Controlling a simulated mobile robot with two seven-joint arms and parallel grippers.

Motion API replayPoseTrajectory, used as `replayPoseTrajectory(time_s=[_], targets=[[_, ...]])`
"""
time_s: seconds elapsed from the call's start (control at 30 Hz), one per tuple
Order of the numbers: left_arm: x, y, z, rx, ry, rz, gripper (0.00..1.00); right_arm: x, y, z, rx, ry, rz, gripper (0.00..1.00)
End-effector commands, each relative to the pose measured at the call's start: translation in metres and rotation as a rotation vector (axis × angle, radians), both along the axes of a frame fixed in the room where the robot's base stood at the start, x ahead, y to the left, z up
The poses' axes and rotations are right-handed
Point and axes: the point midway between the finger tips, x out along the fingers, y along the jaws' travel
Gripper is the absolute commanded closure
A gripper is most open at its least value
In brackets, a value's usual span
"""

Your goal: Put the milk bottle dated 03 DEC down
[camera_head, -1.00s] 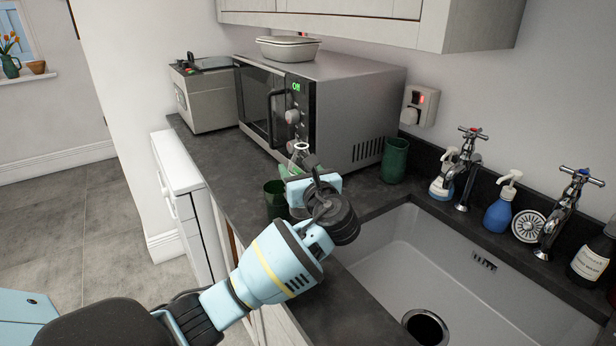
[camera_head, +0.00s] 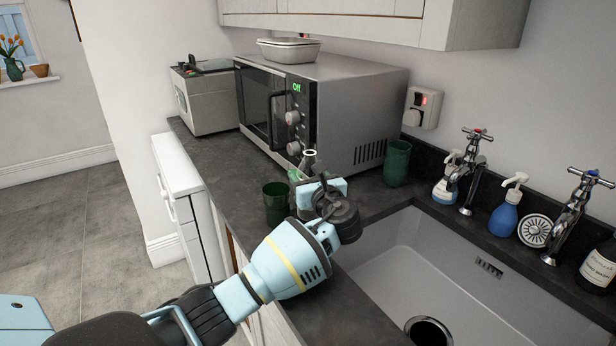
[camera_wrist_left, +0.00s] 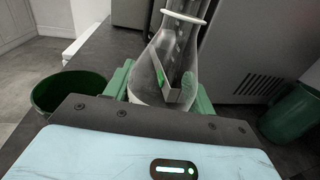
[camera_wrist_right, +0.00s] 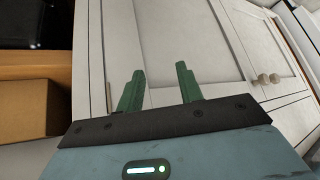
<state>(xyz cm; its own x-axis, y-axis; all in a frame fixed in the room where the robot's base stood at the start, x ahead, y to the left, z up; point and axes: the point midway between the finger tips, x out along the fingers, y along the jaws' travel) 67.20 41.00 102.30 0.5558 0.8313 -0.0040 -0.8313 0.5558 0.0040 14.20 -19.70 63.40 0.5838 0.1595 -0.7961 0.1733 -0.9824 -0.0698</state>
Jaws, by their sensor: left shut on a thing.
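The clear glass milk bottle (camera_head: 309,158) is in my left gripper (camera_head: 298,176), above or on the dark worktop in front of the microwave. Its lower part is hidden in the head view. In the left wrist view the bottle (camera_wrist_left: 158,70) stands between the green fingers of the gripper (camera_wrist_left: 160,78), which are shut on it. I cannot read a date on it. My right gripper (camera_wrist_right: 156,72) shows only in the right wrist view, its fingers apart with nothing between them, facing white cupboard doors.
A green cup (camera_head: 276,204) stands close left of my left gripper. Another green cup (camera_head: 397,163) stands right of the microwave (camera_head: 350,105). The sink (camera_head: 400,262) opens to the right. Bare worktop (camera_head: 215,160) lies along the left, before the microwave.

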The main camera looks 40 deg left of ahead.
Motion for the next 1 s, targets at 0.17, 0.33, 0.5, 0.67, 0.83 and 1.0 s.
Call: replayPoseTrajectory(time_s=[0.17,0.33,0.5,0.67,0.83,1.0], targets=[[0.0003,-0.0001,0.0023,0.002,-0.008,-0.001,0.91,-0.0009,-0.0002,-0.0001,-0.001,0.002,0.001,0.64],[0.0003,-0.0001,0.0009,0.001,-0.008,-0.001,0.91,-0.0004,-0.0003,0.0005,-0.001,0.001,0.002,0.64],[0.0001,-0.0001,-0.0029,-0.001,-0.004,0.0,0.31,0.0,-0.0004,0.0007,-0.001,0.0,0.002,0.64],[0.0001,-0.0001,-0.0031,-0.001,-0.003,0.0,0.23,0.0011,-0.0004,0.0007,-0.001,-0.002,0.001,0.64],[0.0001,-0.0001,-0.0028,-0.001,-0.003,0.0,0.23,0.0042,-0.0004,0.0012,-0.001,-0.008,0.001,0.64],[-0.0045,-0.0082,-0.0005,0.0,-0.002,-0.002,0.23,0.0066,-0.0004,0.0026,-0.001,-0.014,0.002,0.64]])
